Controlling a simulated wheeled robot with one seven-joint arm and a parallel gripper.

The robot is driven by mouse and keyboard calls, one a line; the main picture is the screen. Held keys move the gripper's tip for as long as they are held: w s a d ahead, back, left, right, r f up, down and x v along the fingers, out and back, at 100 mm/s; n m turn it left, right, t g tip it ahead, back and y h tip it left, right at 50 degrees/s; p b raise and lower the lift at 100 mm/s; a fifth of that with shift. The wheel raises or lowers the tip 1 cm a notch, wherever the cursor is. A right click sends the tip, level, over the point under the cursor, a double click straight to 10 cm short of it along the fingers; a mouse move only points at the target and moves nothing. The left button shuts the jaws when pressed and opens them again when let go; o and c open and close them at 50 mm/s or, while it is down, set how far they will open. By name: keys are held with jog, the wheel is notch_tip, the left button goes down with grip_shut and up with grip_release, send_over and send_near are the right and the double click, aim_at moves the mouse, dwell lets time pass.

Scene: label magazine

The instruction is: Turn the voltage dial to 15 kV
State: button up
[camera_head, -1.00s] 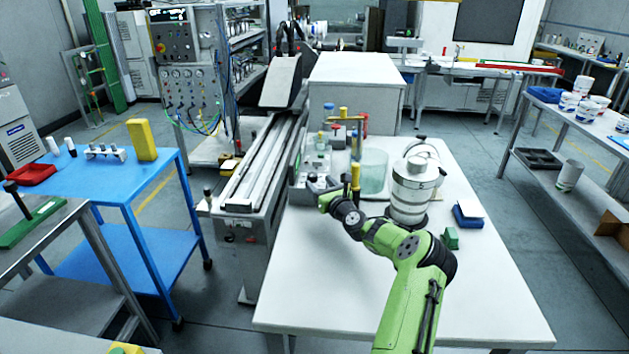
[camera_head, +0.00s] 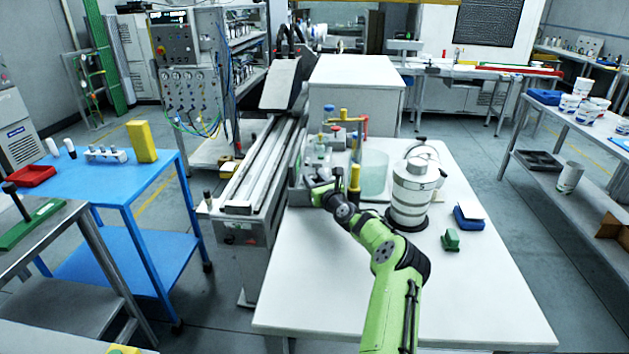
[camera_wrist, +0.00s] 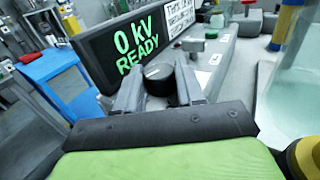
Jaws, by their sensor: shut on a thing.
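The voltage dial is a black round knob (camera_wrist: 159,78) with a light pointer mark, in the middle of the wrist view. My gripper (camera_wrist: 160,84) is shut on it, with one grey finger on each side. A dark display (camera_wrist: 125,45) behind it reads "0 kV READY" in green. In the head view my gripper (camera_head: 322,188) is at the grey control unit (camera_head: 298,196) on the white table, and my own arm and gripper hide the dial there.
A yellow-and-black post (camera_head: 354,180) and a clear glass vessel (camera_head: 374,175) stand close to the right of my gripper. A white canister (camera_head: 411,195) stands farther right.

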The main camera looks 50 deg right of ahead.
jog(key=shift+p, duration=0.35)
jog(key=m+h+p, duration=0.1)
jog(key=m+g+h+p, duration=0.1)
jog(key=shift+w+a+r+h, duration=0.1)
jog(key=shift+a+r+h, duration=0.1)
jog(key=shift+h, duration=0.2)
jog(key=m+g+h+p, duration=0.2)
jog(key=h+p, duration=0.1)
jog(key=shift+w+a+g+p, duration=0.1)
jog(key=shift+a+g+p, duration=0.05)
jog(key=shift+g+p, duration=0.2)
jog(key=m+g+h+p, duration=0.2)
jog(key=shift+w+f+m+g, duration=0.1)
jog(key=shift+f+m+g, duration=0.05)
jog(key=shift+m+g, duration=0.15)
jog(key=shift+a+m+g+h, duration=0.1)
jog(key=shift+m+g+h, duration=1)
jog(key=shift+g, duration=0.35)
jog(key=shift+w, duration=0.1)
jog(key=o, duration=1)
